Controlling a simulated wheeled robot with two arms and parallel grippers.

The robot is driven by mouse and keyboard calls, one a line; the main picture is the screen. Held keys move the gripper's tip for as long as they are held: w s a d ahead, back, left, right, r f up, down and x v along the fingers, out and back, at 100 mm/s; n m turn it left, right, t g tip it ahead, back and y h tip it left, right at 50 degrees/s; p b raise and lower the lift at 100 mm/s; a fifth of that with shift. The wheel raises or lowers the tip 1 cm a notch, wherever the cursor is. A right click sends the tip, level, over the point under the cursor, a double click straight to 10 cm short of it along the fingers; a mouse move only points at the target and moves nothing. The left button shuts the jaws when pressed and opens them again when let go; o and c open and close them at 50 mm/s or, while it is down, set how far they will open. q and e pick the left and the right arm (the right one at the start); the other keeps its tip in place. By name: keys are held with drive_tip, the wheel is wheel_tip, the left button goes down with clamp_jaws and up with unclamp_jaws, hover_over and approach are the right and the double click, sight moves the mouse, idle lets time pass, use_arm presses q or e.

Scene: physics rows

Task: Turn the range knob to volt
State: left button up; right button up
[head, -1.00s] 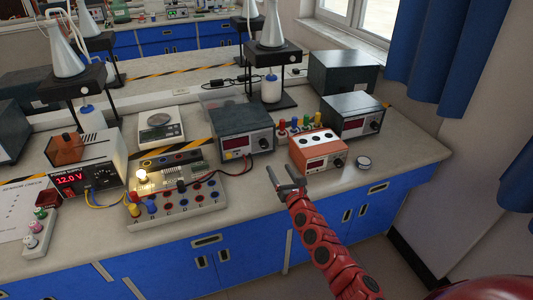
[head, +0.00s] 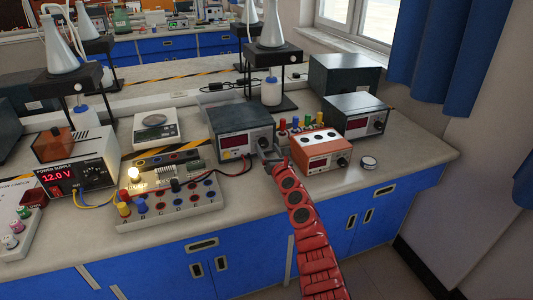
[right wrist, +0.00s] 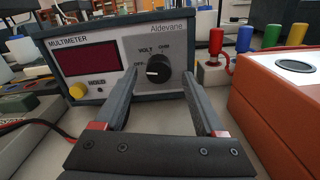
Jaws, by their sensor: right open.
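The multimeter (head: 236,140) is a dark-cased box with a pale front, a dark red display without visible digits and a yellow HOLD button (right wrist: 77,91). Its black range knob (right wrist: 158,70) has OFF, VOLT and OHM printed around it. A white mark on the knob sits on its left side, towards OFF. My right gripper (head: 268,156) is open in front of the multimeter. In the right wrist view its fingers stand left and right of the knob, with nothing between them; contact cannot be told. My left gripper is not in view.
An orange-and-white box (head: 320,152) stands close to the right of my gripper. Colored plugs (head: 296,125) stand behind it. A circuit board (head: 170,190) with a lit bulb and a power supply (head: 75,165) reading 12.0 V are at left. Leads run to the multimeter.

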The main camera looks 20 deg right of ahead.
drive_tip(key=shift+w, duration=0.45)
drive_tip(key=shift+r, duration=0.1)
drive_tip(key=shift+a, duration=0.1)
clamp_jaws()
